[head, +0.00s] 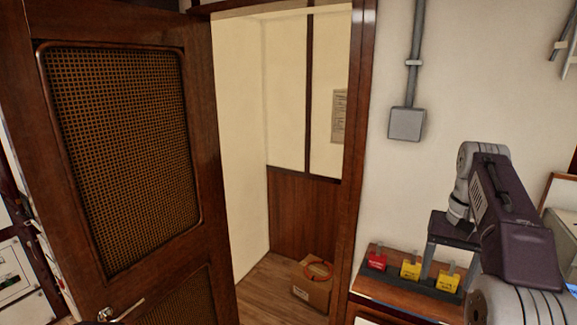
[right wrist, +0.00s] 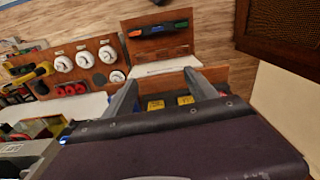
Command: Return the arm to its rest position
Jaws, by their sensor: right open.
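My right arm comes in at the right of the head view. Its dark gripper (head: 449,272) points down over a small wooden ledge with tags. In the right wrist view, the two grey fingers of this gripper (right wrist: 162,82) stand wide apart with nothing held between them. Yellow tags (right wrist: 170,102) show beyond and between the fingers. My left gripper is in neither view.
A red tag (head: 377,261) and yellow tags (head: 410,269) stand on the wooden ledge (head: 385,284). A grilled door (head: 205,190) stands open at left; a cardboard box (head: 312,290) sits in the doorway. The right wrist view shows a board with white round parts (right wrist: 84,61).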

